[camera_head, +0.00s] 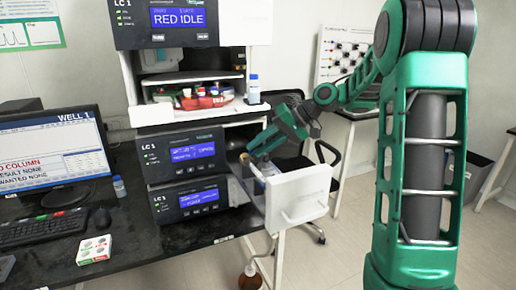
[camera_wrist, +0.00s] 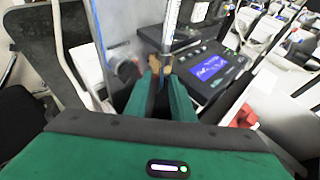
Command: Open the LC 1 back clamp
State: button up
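The LC 1 stack (camera_head: 180,158) stands on the black bench. A white drawer (camera_head: 306,192) is pulled out from its right side. My gripper (camera_head: 250,155) reaches down over the open drawer, close to the stack's side. In the wrist view my gripper's tan fingertips (camera_wrist: 161,64) are close together at the lower end of a pale upright column (camera_wrist: 171,22). A round grey knob-like part (camera_wrist: 127,70) is left of the fingertips. The back clamp cannot be made out clearly, and I cannot tell whether the fingers touch the column or hold anything.
A lit LC 1 display (camera_wrist: 214,69) is right of the fingertips in the wrist view. A small bottle (camera_head: 254,88) stands on the upper shelf beside a red tray (camera_head: 208,101). A black chair (camera_head: 290,165) is behind the drawer. A monitor (camera_head: 55,150) and keyboard (camera_head: 42,228) are at left.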

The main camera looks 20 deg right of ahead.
jog(key=shift+r, duration=0.1)
jog(key=v, duration=1)
jog(key=shift+d, duration=0.25)
jog(key=shift+r, duration=0.1)
